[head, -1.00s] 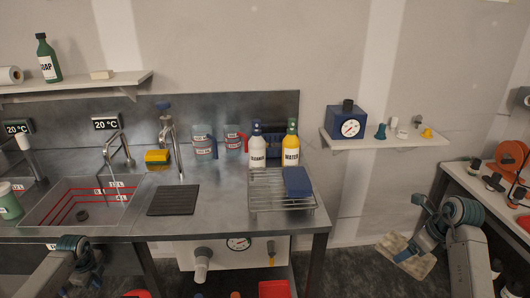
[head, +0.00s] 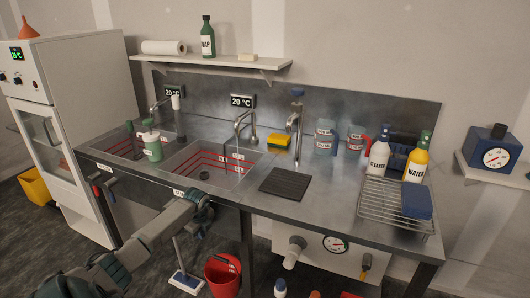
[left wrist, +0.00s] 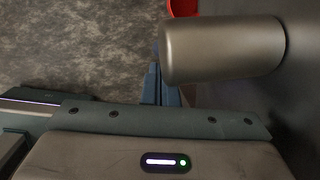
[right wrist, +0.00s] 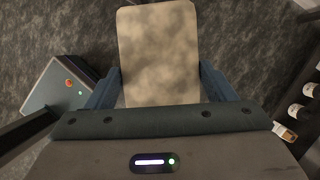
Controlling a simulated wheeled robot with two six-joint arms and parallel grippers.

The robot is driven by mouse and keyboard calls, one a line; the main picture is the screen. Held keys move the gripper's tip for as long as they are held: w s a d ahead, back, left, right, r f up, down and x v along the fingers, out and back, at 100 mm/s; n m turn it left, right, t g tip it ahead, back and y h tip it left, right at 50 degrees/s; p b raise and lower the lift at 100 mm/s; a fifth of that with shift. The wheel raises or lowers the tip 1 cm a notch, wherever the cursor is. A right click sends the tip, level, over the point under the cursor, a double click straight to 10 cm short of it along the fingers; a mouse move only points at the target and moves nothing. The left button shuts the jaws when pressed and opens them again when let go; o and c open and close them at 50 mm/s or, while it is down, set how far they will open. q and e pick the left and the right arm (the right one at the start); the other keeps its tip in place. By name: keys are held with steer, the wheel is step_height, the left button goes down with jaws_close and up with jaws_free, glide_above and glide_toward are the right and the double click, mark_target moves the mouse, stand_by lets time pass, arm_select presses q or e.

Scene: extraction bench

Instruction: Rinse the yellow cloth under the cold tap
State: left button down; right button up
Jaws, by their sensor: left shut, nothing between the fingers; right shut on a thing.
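A beige, blotchy flat cloth (right wrist: 158,50) is in the right wrist view, held over the grey floor. It looks more beige than yellow. My right gripper (right wrist: 160,88) is shut on it, a blue finger at each side; it is outside the head view. My left gripper (head: 203,203) is at the bench's front edge before the middle sink (head: 190,160). In the left wrist view its blue fingers (left wrist: 158,85) are together and empty, partly behind a grey cylinder. A tap (head: 243,125) stands behind the middle sink, and a blue-topped tap (head: 295,125) right of it. I cannot tell which is cold.
A green-topped bottle (head: 151,146) stands by the sinks. A red bucket (head: 222,278) and a brush (head: 186,281) are on the floor in front.

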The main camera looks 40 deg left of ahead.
steer(key=shift+d+f, duration=0.2)
steer(key=shift+d, duration=0.05)
stand_by(0.8)
steer(key=shift+d, duration=0.15)
stand_by(0.5)
